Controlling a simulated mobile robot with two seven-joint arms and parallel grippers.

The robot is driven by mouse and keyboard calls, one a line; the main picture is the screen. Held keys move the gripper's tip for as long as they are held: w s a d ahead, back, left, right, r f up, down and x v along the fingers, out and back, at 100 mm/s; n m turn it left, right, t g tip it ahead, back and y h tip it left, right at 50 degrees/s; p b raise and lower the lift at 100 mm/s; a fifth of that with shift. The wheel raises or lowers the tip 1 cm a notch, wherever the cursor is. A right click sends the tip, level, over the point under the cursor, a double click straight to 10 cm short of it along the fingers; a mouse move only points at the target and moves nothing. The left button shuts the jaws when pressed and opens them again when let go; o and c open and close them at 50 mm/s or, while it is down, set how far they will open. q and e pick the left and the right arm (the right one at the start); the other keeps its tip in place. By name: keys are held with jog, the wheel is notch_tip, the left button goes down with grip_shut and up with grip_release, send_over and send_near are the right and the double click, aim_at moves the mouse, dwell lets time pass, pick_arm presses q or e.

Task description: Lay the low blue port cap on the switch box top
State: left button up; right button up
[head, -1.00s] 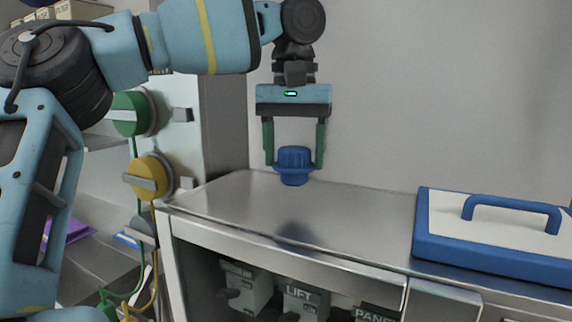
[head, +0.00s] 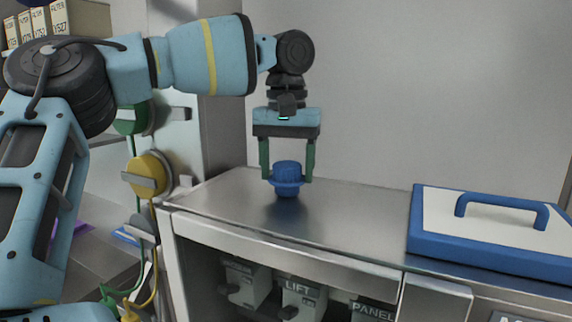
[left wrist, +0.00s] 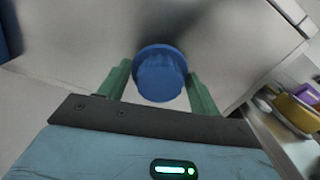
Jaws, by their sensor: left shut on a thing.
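The low blue port cap (head: 287,169) is round, with a ribbed upper part, a wide flange and a narrower plug below. My left gripper (head: 286,181) points down and is shut on it, one green finger on each side. The cap is upright just over the switch box top (head: 350,215), a bare brushed-metal surface, with a dark reflection below it. I cannot tell whether its underside touches. The left wrist view also shows the cap (left wrist: 160,75) between the fingers. My right gripper is not in view.
A blue-edged white lid with a blue handle (head: 483,228) lies on the right of the metal top. Labelled switches (head: 300,297) sit in the open front below. Yellow (head: 150,175) and green plugs are at the left. The metal around the cap is clear.

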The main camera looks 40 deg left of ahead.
aim_at(287, 164)
pick_arm(q)
jog(key=shift+f, duration=0.15)
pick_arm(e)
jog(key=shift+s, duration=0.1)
pick_arm(q)
jog(key=o, duration=1.2)
jog(key=shift+c, duration=0.2)
notch_tip(287, 164, up, 8)
jog(key=shift+f+b, duration=0.2)
jog(key=shift+b, duration=0.2)
jog(key=shift+r+p, duration=0.4)
jog(key=shift+r, duration=2)
